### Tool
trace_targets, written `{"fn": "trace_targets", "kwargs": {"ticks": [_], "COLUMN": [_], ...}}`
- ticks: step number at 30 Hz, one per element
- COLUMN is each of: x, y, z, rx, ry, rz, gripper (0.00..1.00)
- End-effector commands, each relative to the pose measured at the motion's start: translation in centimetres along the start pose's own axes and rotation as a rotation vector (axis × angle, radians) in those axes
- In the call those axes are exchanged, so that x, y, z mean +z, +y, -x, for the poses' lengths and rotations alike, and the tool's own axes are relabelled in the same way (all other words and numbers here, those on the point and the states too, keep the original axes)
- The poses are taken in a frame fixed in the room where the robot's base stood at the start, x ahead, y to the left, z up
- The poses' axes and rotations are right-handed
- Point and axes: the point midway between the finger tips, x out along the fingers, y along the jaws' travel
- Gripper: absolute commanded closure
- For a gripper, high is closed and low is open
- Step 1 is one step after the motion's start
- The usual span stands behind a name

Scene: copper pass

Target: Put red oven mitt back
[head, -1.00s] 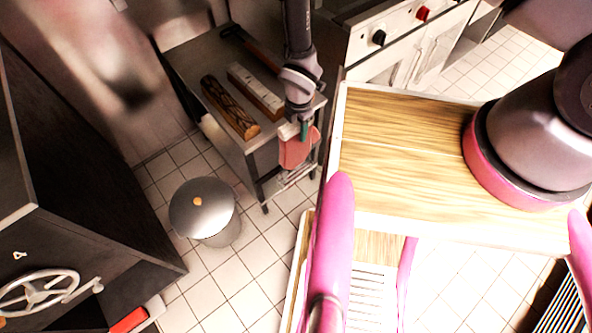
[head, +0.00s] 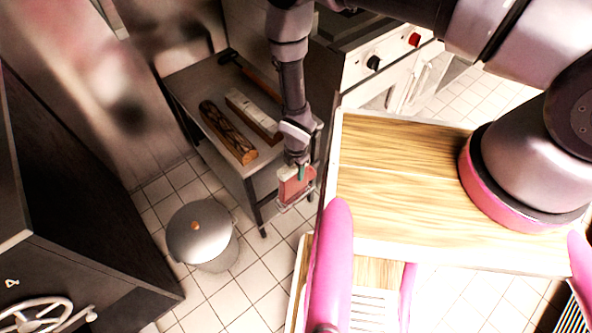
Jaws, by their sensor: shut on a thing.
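The red oven mitt (head: 293,187) hangs from my gripper (head: 297,170). My gripper points down and is shut on the upper part of the mitt. The mitt is in front of the right end of the small metal table (head: 190,83), below the level of its top. I cannot tell whether it touches the table's leg or lower shelf. The fingertips are small and partly hidden by the mitt.
On the metal table lie a dark log (head: 228,133), a pale block (head: 254,116) and a hammer (head: 250,70). A lidded metal bin (head: 200,232) stands on the tiled floor. A stove (head: 385,75) is behind. A dark cabinet with a handwheel (head: 40,315) is at left.

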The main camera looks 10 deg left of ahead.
Motion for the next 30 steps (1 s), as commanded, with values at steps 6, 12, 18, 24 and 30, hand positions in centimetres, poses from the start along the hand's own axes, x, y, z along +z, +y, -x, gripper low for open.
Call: {"fn": "trace_targets", "kwargs": {"ticks": [6,12,18,24,30], "x": [0.0,0.0,0.0,0.0,0.1], "y": [0.0,0.0,0.0,0.1,0.6], "z": [-0.6,-0.5,-0.5,1.6,5.9], "rx": [0.000,0.000,0.000,0.002,0.003], "ry": [0.000,0.000,0.000,0.000,0.000], "rz": [0.000,0.000,0.000,0.000,0.000], "gripper": [0.48,0.26,0.26,0.26,0.26]}}
